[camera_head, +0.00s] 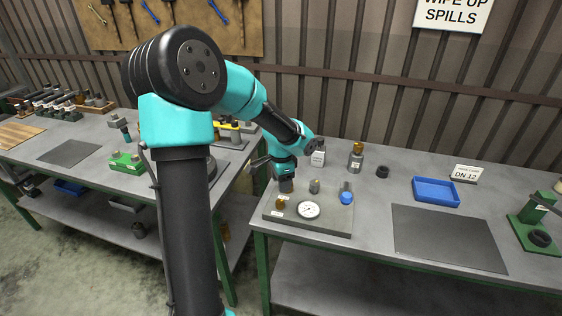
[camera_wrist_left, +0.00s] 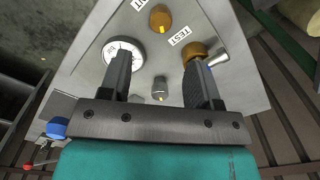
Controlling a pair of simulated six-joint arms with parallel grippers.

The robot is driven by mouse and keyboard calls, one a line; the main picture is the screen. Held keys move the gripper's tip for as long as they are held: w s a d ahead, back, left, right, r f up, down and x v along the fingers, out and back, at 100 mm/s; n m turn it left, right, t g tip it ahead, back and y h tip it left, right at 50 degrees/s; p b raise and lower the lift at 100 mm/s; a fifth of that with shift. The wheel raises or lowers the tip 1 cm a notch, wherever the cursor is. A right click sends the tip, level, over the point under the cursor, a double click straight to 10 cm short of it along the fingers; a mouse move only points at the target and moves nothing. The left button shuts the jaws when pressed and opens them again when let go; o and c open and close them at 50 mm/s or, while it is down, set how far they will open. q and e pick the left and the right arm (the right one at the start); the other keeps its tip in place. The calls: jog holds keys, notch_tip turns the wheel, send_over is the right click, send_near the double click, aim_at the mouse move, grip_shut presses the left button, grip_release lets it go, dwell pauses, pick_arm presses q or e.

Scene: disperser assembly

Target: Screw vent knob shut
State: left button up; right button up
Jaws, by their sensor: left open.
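A grey block panel (camera_head: 330,227) sits at the left end of the right-hand bench. It carries a white dial gauge (camera_head: 308,210), an amber knob (camera_head: 281,203), a small grey knob (camera_head: 314,186) and a blue knob (camera_head: 346,197). My left gripper (camera_head: 286,188) points down over the panel's left part. In the left wrist view its fingers (camera_wrist_left: 160,62) are open and empty, with the grey knob (camera_wrist_left: 160,88) showing between them. An orange-brown knob (camera_wrist_left: 195,49) is partly hidden by the right finger. My right gripper is not in view.
A blue tray (camera_head: 436,192), a dark mat (camera_head: 448,238) and a green stand (camera_head: 535,215) lie to the right. Bottles (camera_head: 356,158) and a black ring (camera_head: 382,171) stand behind the panel. A gap separates the two benches.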

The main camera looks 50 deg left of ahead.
pick_arm(q)
notch_tip(320, 180, up, 8)
jog(key=shift+f, duration=0.15)
dwell(0.5)
